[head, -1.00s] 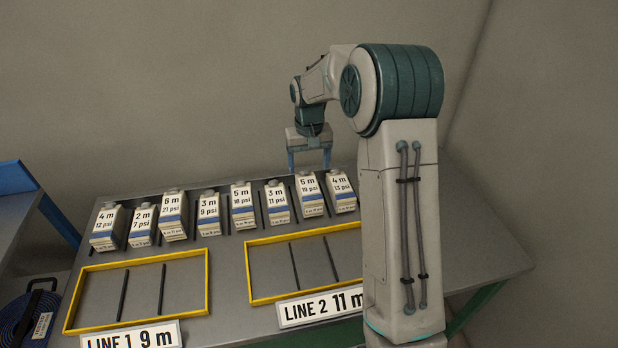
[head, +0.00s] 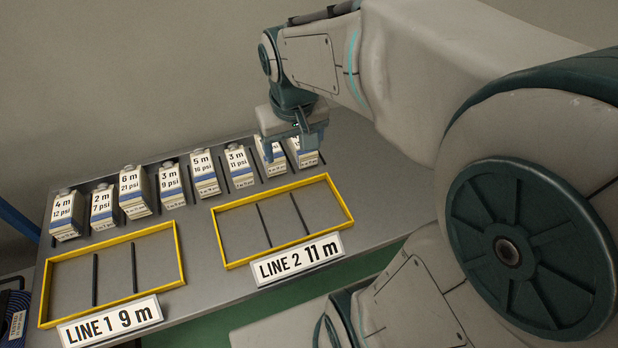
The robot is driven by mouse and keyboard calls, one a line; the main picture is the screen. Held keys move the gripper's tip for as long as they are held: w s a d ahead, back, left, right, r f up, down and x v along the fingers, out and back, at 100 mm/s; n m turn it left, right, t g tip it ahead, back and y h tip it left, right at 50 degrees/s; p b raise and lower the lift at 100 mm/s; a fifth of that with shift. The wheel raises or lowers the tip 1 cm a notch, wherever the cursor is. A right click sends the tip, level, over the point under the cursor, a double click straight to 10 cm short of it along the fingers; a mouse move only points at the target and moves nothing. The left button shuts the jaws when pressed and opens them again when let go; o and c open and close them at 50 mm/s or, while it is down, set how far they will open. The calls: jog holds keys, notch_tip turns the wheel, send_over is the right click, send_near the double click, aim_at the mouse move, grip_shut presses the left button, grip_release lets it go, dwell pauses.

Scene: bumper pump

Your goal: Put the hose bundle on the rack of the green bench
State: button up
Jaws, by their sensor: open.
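The likely hose bundle (head: 13,312), a dark blue coil with a white tag, shows at the lower left edge, cut off by the frame. It sits beside and lower than the bench (head: 200,262), which has a grey top and green below. No separate rack on the bench can be made out clearly. My gripper (head: 292,148) is open over the right end of the bench's back row of cartons, with its fingers pointing down. It is far from the hose bundle. The fingers partly cover the two rightmost cartons (head: 303,155); contact cannot be told.
Several labelled cartons (head: 133,190) stand between dark dividers. Two yellow-framed areas, Line 1 (head: 180,262) and Line 2 (head: 217,232), are empty except for dark bars. Signs (head: 110,320) stand in front. A blue-edged surface (head: 18,222) lies at far left.

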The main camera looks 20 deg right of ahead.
jog(key=s+f, duration=0.1)
jog(key=s, duration=0.7)
jog(key=shift+s+f+t, duration=0.35)
jog(key=shift+t, duration=0.05)
dwell(0.5)
